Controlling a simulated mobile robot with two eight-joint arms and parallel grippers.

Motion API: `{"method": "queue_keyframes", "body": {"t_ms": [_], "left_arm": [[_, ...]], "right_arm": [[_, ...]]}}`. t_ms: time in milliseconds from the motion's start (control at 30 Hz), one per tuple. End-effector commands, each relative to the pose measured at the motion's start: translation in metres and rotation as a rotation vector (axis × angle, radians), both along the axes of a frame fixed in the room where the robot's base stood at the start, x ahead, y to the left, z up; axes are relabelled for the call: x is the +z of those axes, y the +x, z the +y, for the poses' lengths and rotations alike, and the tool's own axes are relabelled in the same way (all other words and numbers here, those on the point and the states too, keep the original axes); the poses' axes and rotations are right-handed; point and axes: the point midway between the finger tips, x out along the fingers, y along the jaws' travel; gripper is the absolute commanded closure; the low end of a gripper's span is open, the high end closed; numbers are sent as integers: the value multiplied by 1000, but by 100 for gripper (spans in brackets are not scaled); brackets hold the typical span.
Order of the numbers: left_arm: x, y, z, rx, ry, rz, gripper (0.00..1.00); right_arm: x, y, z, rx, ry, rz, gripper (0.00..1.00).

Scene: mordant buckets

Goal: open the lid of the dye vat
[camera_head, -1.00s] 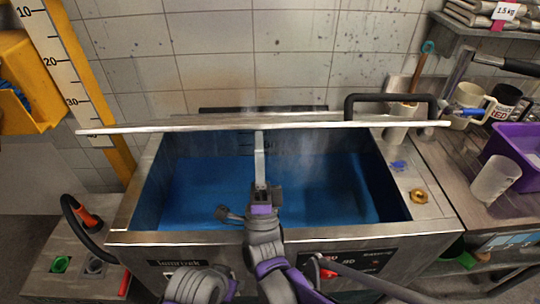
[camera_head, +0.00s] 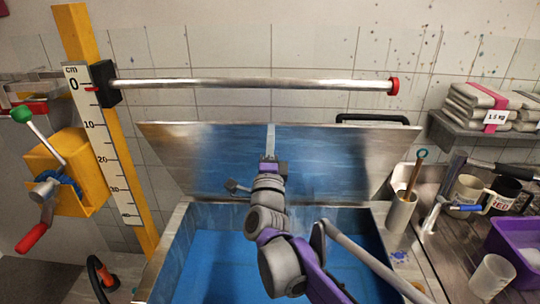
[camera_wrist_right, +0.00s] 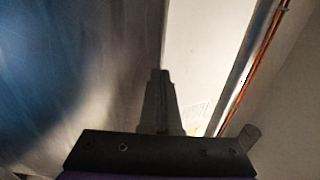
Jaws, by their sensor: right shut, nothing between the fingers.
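The dye vat (camera_head: 163,258) is a steel tank with blue dye (camera_head: 215,268) inside. Its lid (camera_head: 350,165) stands raised steeply at the back, its bluish-stained underside facing me. A black handle (camera_head: 372,119) shows at the lid's upper right edge. My right gripper (camera_head: 270,128) is shut and empty, its fingers against or just in front of the lid's underside; I cannot tell whether they touch. In the right wrist view its shut fingers (camera_wrist_right: 160,78) point along a grey surface. My left gripper is not in view.
A horizontal bar (camera_head: 250,84) with a red end crosses above the lid from a yellow scale post (camera_head: 128,185). A yellow crank box (camera_head: 70,165) is at left. At right are a steel pot (camera_head: 400,212), mugs (camera_head: 467,195), a purple bin (camera_head: 512,250) and a shelf of packets (camera_head: 485,108).

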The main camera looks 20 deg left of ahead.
Motion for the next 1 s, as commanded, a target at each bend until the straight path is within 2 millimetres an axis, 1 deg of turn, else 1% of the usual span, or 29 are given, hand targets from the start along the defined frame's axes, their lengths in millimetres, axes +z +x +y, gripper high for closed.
{"method": "queue_keyframes", "body": {"t_ms": [33, 200, 400, 600, 1000], "left_arm": [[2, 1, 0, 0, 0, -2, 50], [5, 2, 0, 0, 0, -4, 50], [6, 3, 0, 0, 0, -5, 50], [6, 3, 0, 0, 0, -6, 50], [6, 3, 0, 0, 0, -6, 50]], "right_arm": [[7, 8, 2, 1, -10, 35, 100], [16, 29, 10, 1, -45, 142, 100], [22, 45, 15, 0, -71, 216, 100], [24, 51, 16, -1, -80, 244, 100], [24, 51, 16, -1, -81, 247, 100]]}}
